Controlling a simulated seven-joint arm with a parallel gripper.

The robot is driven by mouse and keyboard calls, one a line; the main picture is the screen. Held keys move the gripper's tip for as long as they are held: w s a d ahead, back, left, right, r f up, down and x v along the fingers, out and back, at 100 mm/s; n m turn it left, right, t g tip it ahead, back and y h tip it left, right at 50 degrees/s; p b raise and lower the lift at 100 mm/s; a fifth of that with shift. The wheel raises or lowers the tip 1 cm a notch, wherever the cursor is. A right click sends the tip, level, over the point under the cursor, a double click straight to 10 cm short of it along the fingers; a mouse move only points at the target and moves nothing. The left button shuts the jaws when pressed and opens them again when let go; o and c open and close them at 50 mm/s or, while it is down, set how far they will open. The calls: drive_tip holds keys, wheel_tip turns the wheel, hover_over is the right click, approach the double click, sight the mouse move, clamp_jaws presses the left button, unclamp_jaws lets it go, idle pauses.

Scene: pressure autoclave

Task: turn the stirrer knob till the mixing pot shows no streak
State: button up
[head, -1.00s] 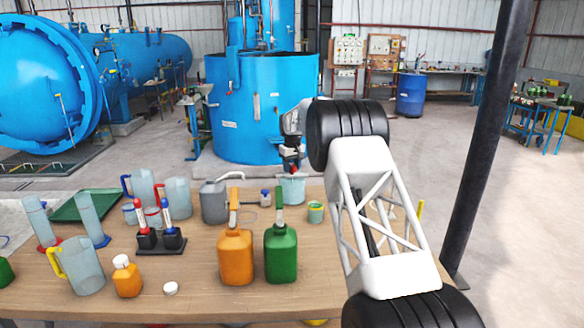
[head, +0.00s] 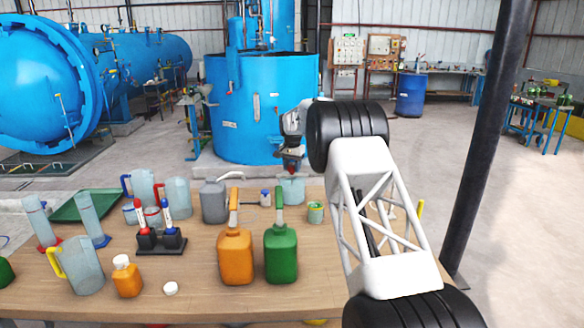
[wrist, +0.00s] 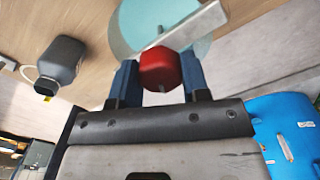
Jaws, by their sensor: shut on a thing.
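The mixing pot (head: 292,190) is a pale, see-through teal vessel near the far edge of the table in the head view. It also shows in the wrist view (wrist: 126,28), with a light grey bar (wrist: 188,25) across its top. The red stirrer knob (wrist: 160,70) sits between the two blue fingers of my gripper (wrist: 159,83) in the wrist view. My gripper is shut on the knob, above the pot. Whether the pot holds a streak cannot be told.
A grey jug (head: 214,201) stands left of the pot, and a small green-and-yellow tin (head: 315,212) stands close on its right. Orange (head: 235,256) and green (head: 281,253) bottles stand in front. A marker rack (head: 160,244) and pitchers fill the left.

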sight(292, 166)
drive_tip(key=m, duration=0.4)
drive_tip(key=shift+r+m, duration=0.1)
drive_tip(key=shift+m, duration=0.2)
drive_tip(key=m, duration=0.4)
drive_tip(key=shift+m, duration=0.4)
drive_tip(key=o, duration=0.9)
drive_tip(key=shift+r, duration=3.85)
